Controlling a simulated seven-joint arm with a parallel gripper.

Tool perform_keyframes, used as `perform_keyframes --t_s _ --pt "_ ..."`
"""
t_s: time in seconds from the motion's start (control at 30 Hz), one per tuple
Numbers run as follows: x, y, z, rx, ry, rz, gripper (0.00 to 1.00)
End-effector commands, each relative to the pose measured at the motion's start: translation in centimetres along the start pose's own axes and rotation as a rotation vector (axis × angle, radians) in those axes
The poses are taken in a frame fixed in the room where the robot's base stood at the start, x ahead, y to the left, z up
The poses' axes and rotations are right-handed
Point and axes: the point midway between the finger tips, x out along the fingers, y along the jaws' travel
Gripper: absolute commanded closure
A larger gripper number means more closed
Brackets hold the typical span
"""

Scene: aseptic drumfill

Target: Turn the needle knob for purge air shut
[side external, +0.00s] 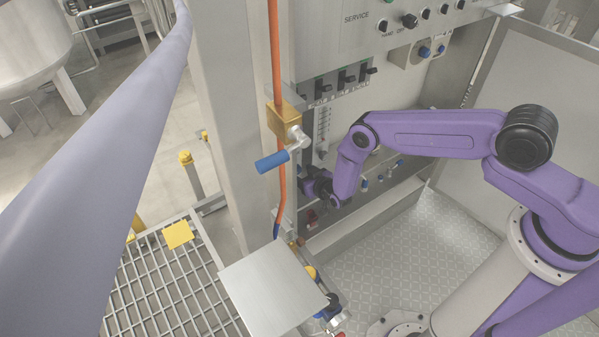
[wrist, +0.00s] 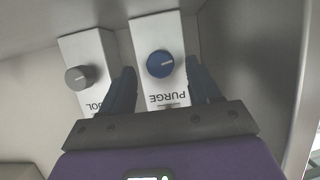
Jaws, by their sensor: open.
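The purge knob (wrist: 160,64) is a round blue knob with a light pointer line. It sits on a pale plate (wrist: 150,28) whose "PURGE" label reads upside down in the wrist view. My gripper (wrist: 164,78) is open, its two dark fingers to the left and right of the knob's plate. The knob shows between the fingertips, and I see no contact; how far off it is in depth I cannot tell. In the side external view my gripper (side external: 312,214) is small and dark at the lower panel, and the purge knob cannot be made out there.
A grey knob (wrist: 76,77) on a similar plate, with a label ending in "OL", is close to the left finger. A service panel (side external: 400,25) is above. The checkered floor (side external: 400,260) is open.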

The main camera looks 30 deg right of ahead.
Motion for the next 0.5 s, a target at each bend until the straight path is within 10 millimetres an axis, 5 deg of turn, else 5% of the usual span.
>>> perform_keyframes --t_s 0.5 --pt "2.4 0.0 0.1 0.000 -0.001 0.000 0.38"
